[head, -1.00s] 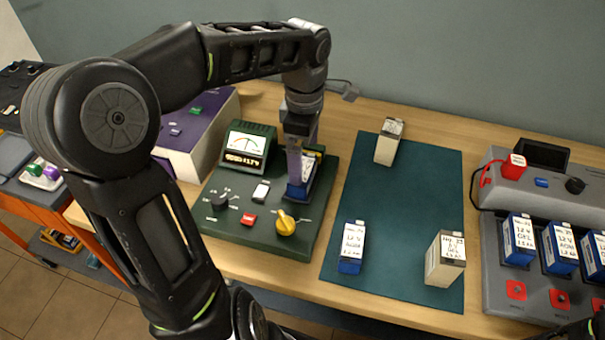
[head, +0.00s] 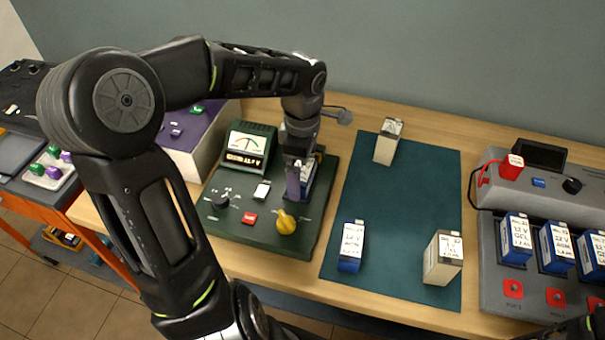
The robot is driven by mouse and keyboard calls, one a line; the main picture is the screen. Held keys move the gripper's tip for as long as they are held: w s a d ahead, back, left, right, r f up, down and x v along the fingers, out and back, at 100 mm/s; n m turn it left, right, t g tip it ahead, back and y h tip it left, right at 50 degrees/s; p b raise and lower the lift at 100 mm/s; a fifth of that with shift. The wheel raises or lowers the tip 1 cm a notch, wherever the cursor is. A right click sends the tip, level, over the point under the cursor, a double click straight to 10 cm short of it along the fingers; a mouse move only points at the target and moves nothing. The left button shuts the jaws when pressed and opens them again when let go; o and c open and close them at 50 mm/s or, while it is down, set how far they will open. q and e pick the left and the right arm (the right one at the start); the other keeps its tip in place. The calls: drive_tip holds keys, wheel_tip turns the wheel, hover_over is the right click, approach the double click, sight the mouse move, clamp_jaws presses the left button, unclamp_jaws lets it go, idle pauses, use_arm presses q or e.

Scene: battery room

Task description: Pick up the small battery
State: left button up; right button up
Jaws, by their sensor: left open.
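My left gripper (head: 297,188) is over the right side of the green tester (head: 230,231), with its fingers pointing down. It is open. On the teal mat (head: 395,222) stand a blue battery (head: 350,246) and two cream batteries, one at the front right (head: 442,260) and one at the back (head: 386,145). Much smaller green and purple pieces sit in a white tray (head: 42,174) at far left.
A grey charger (head: 492,281) with several blue batteries stands at the right. A purple-topped box (head: 207,135) is behind my left arm. The tester has a yellow knob (head: 286,222) close to the gripper. The middle of the mat is clear.

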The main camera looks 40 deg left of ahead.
use_arm(q)
drive_tip(key=shift+c, duration=0.2)
drive_tip(key=c, duration=1.8)
